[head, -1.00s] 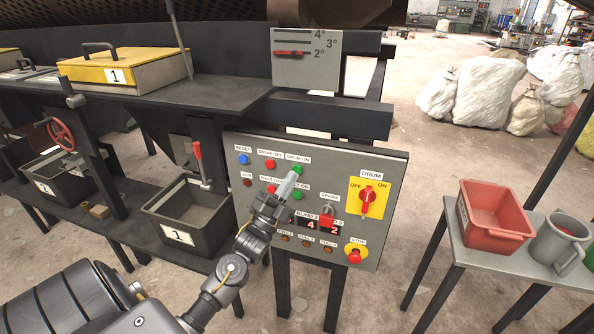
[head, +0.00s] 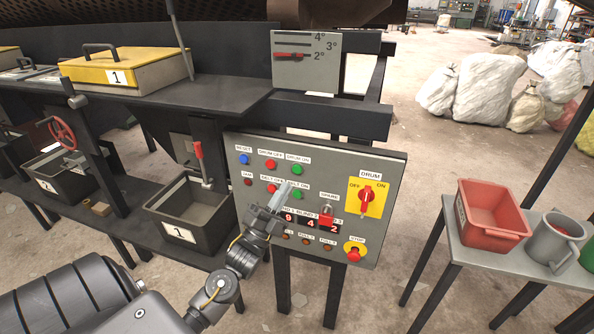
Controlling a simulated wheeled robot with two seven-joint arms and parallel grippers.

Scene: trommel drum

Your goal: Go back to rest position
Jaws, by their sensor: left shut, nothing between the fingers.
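My left gripper (head: 280,197) is in front of the grey control panel (head: 225,165), its shut fingers pointing up and away with nothing between them. It hides part of the belt buttons' labels and the display's left side. The drum on button (head: 297,170) is green and the drum off button (head: 270,165) is red; both are clear of the fingers. The red drum switch (head: 366,196) sits on a yellow plate. The display (head: 312,222) shows red digits. My right gripper is not in view.
A red bin (head: 492,212) and a grey mug (head: 556,245) stand on a side table at the right. A dark bin marked 1 (head: 178,233) is left of the panel. A yellow-lidded box (head: 122,68) sits on the shelf above. White sacks (head: 486,85) stand at the back right.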

